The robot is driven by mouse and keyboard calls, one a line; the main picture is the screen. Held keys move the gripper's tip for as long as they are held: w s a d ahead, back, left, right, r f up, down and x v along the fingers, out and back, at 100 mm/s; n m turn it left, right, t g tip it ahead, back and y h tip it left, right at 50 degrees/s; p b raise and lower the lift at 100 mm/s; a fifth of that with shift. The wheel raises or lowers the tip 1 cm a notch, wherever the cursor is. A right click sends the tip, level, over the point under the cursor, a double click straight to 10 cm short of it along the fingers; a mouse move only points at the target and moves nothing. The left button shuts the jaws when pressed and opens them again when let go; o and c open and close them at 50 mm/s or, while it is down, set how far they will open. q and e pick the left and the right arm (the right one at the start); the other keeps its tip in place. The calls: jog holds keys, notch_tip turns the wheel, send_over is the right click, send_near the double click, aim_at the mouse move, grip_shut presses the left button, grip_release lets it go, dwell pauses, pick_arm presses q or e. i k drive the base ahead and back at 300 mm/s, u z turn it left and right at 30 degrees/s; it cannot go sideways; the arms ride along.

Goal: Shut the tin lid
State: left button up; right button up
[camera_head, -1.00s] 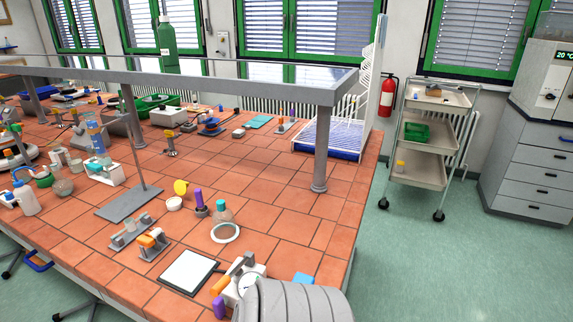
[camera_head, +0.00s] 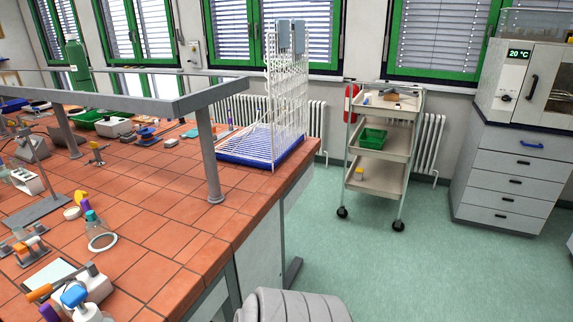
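A small round white tin (camera_head: 72,213) stands on the tiled bench at the left of the head view. A yellow disc, seemingly its lid (camera_head: 80,197), stands raised at its back edge, so the tin looks open. The tin is small here and its inside is hard to make out. Neither of my grippers is in view.
A white drying rack (camera_head: 262,150) is at the bench's far right corner. A trolley (camera_head: 382,150) stands beyond open green floor.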

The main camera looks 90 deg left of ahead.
aim_at(80, 195)
jog(key=u, duration=2.05)
jog(key=i, duration=2.65)
jog(key=u, duration=3.05)
jog(key=i, duration=0.5)
jog(key=u, duration=0.45)
